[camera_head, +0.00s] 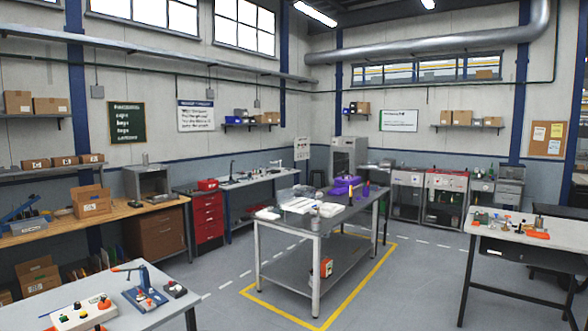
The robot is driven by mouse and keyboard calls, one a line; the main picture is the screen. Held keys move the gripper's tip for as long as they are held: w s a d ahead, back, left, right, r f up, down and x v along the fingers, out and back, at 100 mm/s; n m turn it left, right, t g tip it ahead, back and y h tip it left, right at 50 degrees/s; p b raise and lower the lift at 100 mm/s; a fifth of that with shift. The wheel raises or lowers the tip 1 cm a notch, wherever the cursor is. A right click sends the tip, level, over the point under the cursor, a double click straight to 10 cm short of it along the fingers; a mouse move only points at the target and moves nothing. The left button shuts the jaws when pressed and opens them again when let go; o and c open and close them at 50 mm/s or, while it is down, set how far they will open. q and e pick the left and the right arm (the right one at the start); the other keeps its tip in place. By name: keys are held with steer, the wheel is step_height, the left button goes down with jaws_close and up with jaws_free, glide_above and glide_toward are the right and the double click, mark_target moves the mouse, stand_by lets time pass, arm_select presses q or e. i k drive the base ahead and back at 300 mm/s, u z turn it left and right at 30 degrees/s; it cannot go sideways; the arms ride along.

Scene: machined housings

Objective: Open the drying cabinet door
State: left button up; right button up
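A grey box-shaped cabinet (349,155) stands against the far wall, behind the central table. It may be the drying cabinet, but no label on it can be read. Its front looks closed, though it is too small to tell for sure, and its lower part is hidden by the table and the things on it. A smaller grey metal box (147,182) with a dark front sits on the wooden bench at the left. Neither of my grippers is in view.
The central metal table (317,223) carries papers, purple items and bottles, inside yellow floor lines. Benches with boxes (91,201) and a red drawer unit (208,215) line the left. A white table (516,229) stands right, another (95,300) near left. Grey floor (420,270) between tables is clear.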

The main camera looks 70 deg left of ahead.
mark_target(333, 149)
steer(key=u, duration=2.25)
steer(key=i, duration=6.3)
steer(key=u, duration=1.75)
steer(key=i, duration=1.65)
